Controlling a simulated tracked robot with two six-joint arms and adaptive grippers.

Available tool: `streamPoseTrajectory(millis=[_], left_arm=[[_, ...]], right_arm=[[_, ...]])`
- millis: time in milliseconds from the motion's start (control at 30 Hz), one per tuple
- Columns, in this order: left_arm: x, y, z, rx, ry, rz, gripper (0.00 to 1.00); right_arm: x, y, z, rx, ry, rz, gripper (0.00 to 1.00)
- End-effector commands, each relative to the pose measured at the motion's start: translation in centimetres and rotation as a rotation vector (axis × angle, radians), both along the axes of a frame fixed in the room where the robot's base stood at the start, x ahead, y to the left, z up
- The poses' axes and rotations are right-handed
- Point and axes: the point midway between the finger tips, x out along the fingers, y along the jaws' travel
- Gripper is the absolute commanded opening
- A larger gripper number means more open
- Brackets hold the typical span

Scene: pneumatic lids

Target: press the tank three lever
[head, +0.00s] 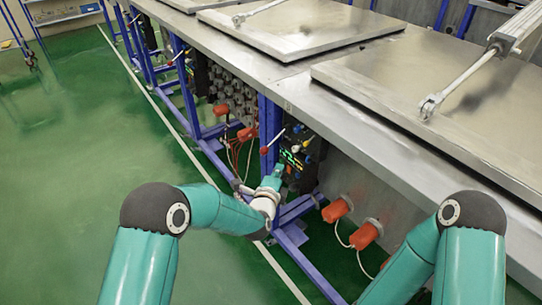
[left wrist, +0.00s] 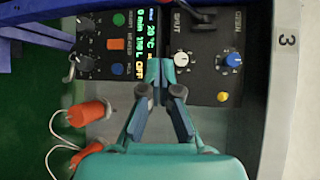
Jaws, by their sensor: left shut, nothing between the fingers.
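The control panel (head: 297,160) under the counter edge shows in the head view, with lit green and orange readouts. In the left wrist view the panel (left wrist: 205,20) has a white knob (left wrist: 181,59), a blue knob (left wrist: 232,60) and a small yellow button (left wrist: 222,97). The number 3 (left wrist: 286,41) is on the pale edge beside it.
Orange plugs (head: 336,210) with white cables stick out below the panel. A blue frame post (head: 268,125) stands left of it. Metal lids (head: 440,90) lie on the counter, with a pneumatic cylinder (head: 514,32) above one.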

Motion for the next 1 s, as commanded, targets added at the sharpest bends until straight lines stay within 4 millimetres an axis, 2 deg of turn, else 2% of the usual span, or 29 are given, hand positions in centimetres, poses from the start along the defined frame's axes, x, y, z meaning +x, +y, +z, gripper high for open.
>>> streamPoseTrajectory(millis=[300, 533, 700, 1000], left_arm=[[4.8, -1.3, -1.0, -0.001, -0.001, 0.001, 0.0], [7.7, -2.1, -1.5, -0.001, 0.0, 0.001, 0.0], [7.6, 0.6, -0.8, 0.0, 0.002, 0.003, 0.0], [7.4, 1.9, -0.7, -0.001, 0.001, 0.001, 0.0]], right_arm=[[0.0, 0.0, 0.3, 0.0, 0.0, 0.0, 0.66], [0.0, 0.0, 0.4, 0.0, 0.0, 0.0, 0.66], [0.0, 0.0, 0.9, 0.0, 0.0, 0.0, 0.66], [0.0, 0.0, 1.1, 0.0, 0.0, 0.0, 0.66]])
